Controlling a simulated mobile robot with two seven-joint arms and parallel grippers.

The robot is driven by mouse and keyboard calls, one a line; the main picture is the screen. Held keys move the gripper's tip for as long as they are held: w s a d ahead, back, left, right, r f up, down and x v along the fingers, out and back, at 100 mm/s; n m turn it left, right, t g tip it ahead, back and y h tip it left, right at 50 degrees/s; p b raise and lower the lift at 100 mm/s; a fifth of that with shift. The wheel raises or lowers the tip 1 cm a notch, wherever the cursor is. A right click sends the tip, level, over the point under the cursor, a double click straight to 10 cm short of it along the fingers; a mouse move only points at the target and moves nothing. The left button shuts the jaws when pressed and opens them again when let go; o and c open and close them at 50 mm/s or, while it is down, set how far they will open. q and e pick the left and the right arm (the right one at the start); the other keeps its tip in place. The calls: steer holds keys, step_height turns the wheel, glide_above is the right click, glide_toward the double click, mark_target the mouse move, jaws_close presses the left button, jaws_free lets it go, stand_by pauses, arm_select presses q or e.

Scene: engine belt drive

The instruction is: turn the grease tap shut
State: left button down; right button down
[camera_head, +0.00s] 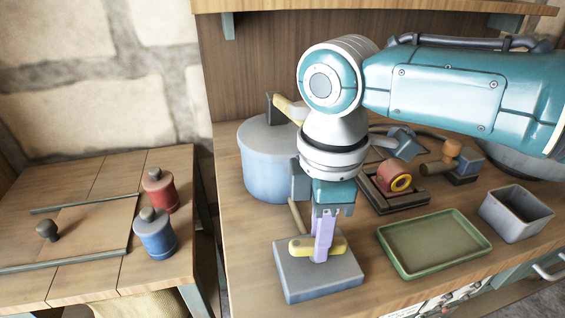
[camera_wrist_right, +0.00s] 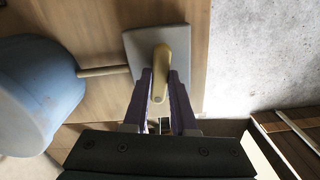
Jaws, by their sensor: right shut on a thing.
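The grease tap is a yellow lever handle (camera_head: 300,247) on top of a grey square block (camera_head: 318,282) on the workbench. A thin pipe (camera_head: 297,216) runs from the block toward a blue drum (camera_head: 268,176) behind it. My right gripper (camera_head: 321,252) points down with its purple fingers shut on the yellow handle, which lies roughly left to right in the head view. In the right wrist view the handle (camera_wrist_right: 160,66) sits between the fingers, above the block (camera_wrist_right: 140,45). The fingers hide part of the handle. My left gripper is out of view.
Right of the block lie a green tray (camera_head: 432,246) and a grey bin (camera_head: 515,214). Red (camera_head: 160,193) and blue (camera_head: 156,240) canisters stand on the left table, across a gap.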

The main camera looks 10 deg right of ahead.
steer(key=shift+n, duration=1)
steer(key=shift+r, duration=0.1)
steer(key=c, duration=0.7)
jaws_free()
step_height(320, 180, up, 10)
steer(key=shift+f+p, duration=0.1)
steer(key=shift+p, duration=0.75)
